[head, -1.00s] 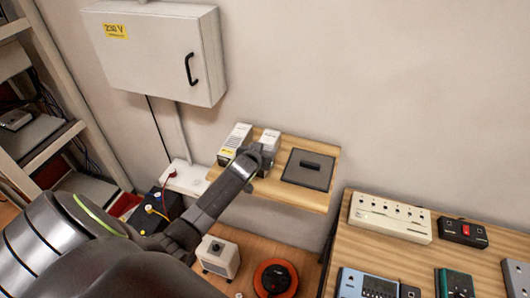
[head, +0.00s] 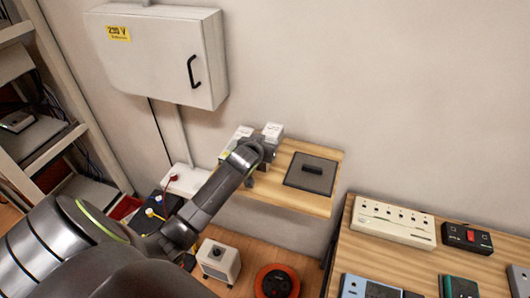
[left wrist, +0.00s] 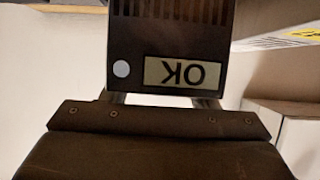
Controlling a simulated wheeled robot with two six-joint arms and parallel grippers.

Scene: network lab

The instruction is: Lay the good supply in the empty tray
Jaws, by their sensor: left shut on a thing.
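My left gripper (head: 258,152) is shut on a supply, whose pale top (head: 272,130) shows just beyond the fingers in the head view. In the left wrist view the held supply (left wrist: 125,45) is a dark box with vent slots, a pale round dot and a label reading OK upside down. Another pale supply (head: 236,138) stands just left of it, partly hidden by my gripper; its yellow label shows in the left wrist view (left wrist: 306,33). A dark grey square (head: 310,180) with a black bar lies on the wooden shelf; I cannot tell whether it is a tray.
The wooden shelf (head: 290,204) is on the wall below a white 230 V cabinet (head: 160,60). A white box (head: 217,262) and an orange reel (head: 276,281) are below.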

